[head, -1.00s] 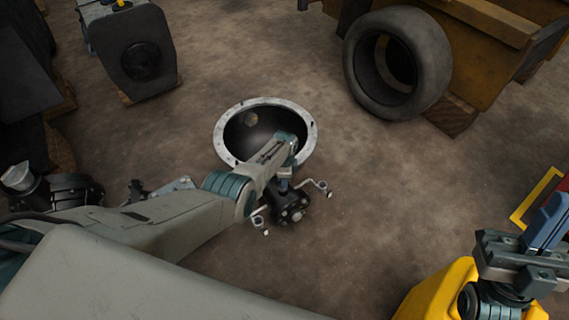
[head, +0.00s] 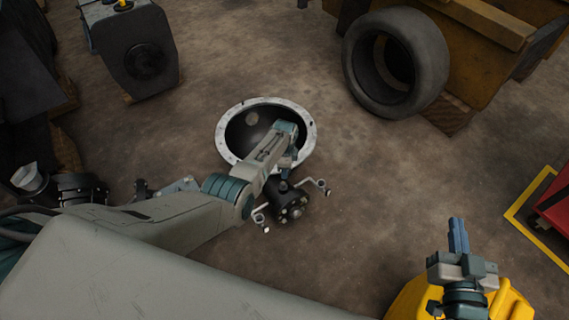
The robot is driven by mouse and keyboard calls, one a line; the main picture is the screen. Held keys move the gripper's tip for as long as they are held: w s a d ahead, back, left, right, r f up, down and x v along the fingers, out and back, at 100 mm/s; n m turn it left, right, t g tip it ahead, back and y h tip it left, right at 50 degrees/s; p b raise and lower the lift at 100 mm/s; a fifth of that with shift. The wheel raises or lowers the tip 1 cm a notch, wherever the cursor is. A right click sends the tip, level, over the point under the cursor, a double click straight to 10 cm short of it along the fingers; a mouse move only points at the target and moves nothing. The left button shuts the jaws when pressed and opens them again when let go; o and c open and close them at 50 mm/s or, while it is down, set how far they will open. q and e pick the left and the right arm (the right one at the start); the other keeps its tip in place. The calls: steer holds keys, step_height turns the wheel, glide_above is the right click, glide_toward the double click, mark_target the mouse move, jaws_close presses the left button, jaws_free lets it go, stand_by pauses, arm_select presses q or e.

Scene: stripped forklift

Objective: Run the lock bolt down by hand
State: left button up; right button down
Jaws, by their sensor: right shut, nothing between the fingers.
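A black round part with small bright bolt heads (head: 291,207) sits low in front of the large bowl-shaped housing (head: 222,139). Two thin bent metal arms with ringed ends stick out at its sides. I cannot tell which bolt is the lock bolt. My left arm reaches over from the left. Its gripper (head: 285,172) points down at the top of the black part, and its fingers are too small and covered to tell open from shut. My right gripper (head: 458,228) is at the lower right, pointing up in the picture, shut and empty, far from the black part.
A black tyre (head: 433,62) leans by a yellow-brown machine body (head: 480,58) at the top right. A grey block (head: 150,55) stands at the top left. A red item (head: 556,212) lies in a yellow floor outline at the right. The floor between is clear.

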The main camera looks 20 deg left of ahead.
arm_select(q)
steer(key=shift+r, duration=0.45)
arm_select(e)
steer(key=shift+s+a+f+g, duration=0.1)
steer(key=shift+s+f+g, duration=0.1)
steer(key=shift+f+g, duration=0.25)
steer(key=shift+s+f+g, duration=0.2)
steer(key=shift+s+f, duration=0.05)
steer(key=shift+f, duration=0.4)
steer(key=shift+s+a+f+g, duration=0.1)
steer(key=shift+s+f+g, duration=0.1)
steer(key=shift+f+g, duration=0.25)
steer(key=shift+f, duration=0.1)
